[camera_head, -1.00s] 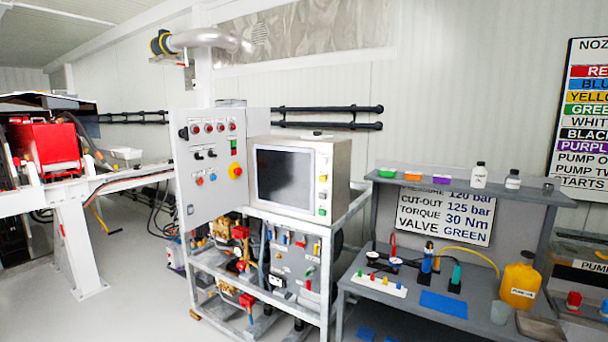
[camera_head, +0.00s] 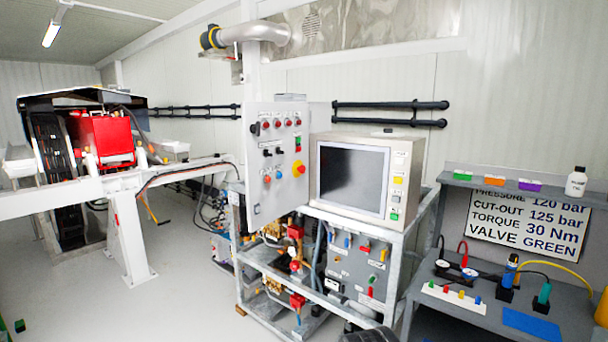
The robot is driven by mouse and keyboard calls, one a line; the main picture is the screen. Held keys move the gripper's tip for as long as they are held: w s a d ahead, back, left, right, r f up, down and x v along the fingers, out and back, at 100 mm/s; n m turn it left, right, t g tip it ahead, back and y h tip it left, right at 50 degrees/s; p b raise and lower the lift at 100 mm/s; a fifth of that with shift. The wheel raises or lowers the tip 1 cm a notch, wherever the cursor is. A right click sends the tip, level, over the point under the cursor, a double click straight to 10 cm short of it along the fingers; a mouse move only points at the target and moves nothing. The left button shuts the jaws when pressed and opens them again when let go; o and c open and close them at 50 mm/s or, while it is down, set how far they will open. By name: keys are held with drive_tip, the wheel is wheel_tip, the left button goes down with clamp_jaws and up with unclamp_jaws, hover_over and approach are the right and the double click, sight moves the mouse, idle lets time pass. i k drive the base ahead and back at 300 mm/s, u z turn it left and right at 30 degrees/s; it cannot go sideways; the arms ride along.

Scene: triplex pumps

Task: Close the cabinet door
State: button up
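The cabinet door (camera_head: 275,165) is a light grey panel with red buttons, black switches and a yellow-and-red stop knob. It stands upright at the left end of the steel frame, left of the monitor unit. It looks swung out at an angle, with a pale surface behind its right edge. The cabinet's inside is hidden from this side. My gripper is not in view, and nothing is seen touching the door.
The monitor unit (camera_head: 357,177) sits on the steel frame (camera_head: 318,285) with pumps below. A grey bench (camera_head: 575,313) stands at right. A white-legged stand (camera_head: 128,240) with a red machine (camera_head: 103,138) is at left. Floor (camera_head: 190,290) between is clear.

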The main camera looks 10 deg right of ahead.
sight(277, 198)
drive_tip(key=u, duration=0.55)
drive_tip(key=i, duration=0.95)
drive_tip(key=z, duration=0.1)
